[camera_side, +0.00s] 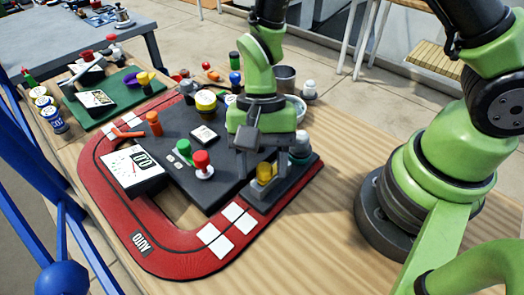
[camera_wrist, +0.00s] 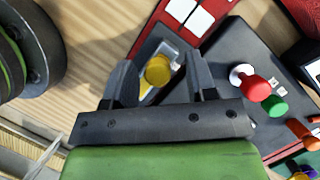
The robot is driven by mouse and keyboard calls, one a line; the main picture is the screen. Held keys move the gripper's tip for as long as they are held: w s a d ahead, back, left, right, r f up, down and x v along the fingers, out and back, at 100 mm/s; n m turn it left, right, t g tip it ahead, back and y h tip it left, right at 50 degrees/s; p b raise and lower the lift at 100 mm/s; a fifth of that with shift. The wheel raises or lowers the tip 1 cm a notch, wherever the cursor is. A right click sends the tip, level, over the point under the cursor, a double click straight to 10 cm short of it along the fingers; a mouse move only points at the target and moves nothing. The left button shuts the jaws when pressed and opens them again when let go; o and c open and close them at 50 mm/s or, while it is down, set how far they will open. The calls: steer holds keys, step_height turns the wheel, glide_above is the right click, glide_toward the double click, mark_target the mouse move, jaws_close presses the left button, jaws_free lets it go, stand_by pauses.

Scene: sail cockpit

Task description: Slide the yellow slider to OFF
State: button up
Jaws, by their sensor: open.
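The yellow slider (camera_wrist: 158,70) is a round yellow knob on a grey slider base (camera_wrist: 148,47). In the wrist view it sits between the two spread fingers of my gripper (camera_wrist: 162,84), with a gap on both sides. In the side view the yellow slider (camera_side: 265,172) shows at the right corner of the red track, just below my gripper (camera_side: 258,165). My gripper is open and points down over the knob. No OFF marking can be read in either view, and part of the slider base is hidden by the fingers.
Several cups and jars stand behind. Bare wooden table lies to the right.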

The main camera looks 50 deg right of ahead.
steer(key=v, duration=1)
steer(key=s+d+r+n+t, duration=0.2)
steer(key=s+d+r+t, duration=0.2)
steer(key=r, duration=0.3)
steer(key=s+d+r+n+t+h, duration=0.1)
steer(key=s+d+r+n+t, duration=0.2)
steer(key=s+r+t, duration=0.3)
steer(key=shift+d+r, duration=0.6)
steer(key=shift+d, duration=0.15)
